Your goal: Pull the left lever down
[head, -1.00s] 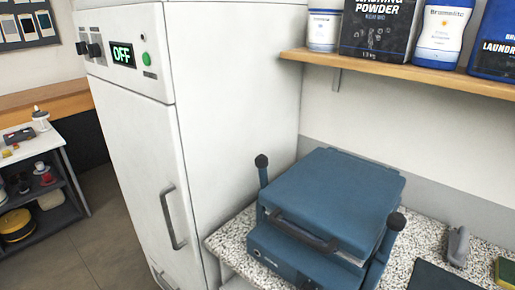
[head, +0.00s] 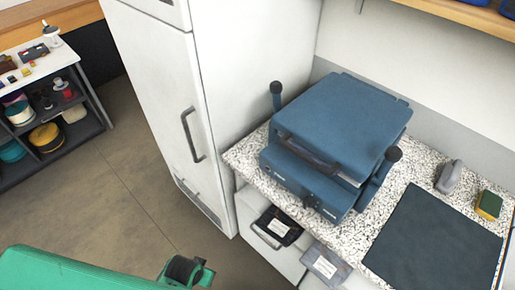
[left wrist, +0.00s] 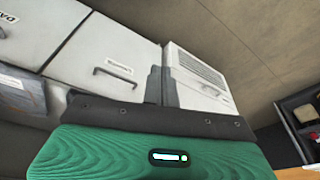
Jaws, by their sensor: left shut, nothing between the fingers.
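A blue press (head: 335,125) with an upper block, a lower base and a dark front handle stands on a speckled counter. Its left lever (head: 277,101) stands upright with a round black knob, beside the press and close to the white cabinet. The right lever (head: 381,170) also points up, at the press's right side. My green left arm shows at the bottom left of the head view, well apart from the levers. In the left wrist view my left gripper (left wrist: 163,86) is shut and empty, with drawer fronts beyond it. My right gripper is not in view.
The tall white cabinet (head: 165,90) stands left of the press. A dark mat (head: 432,240), a grey object (head: 449,177) and a sponge (head: 488,205) lie on the counter at right. A wooden shelf (head: 470,15) overhangs the back. Open floor (head: 110,200) lies at left.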

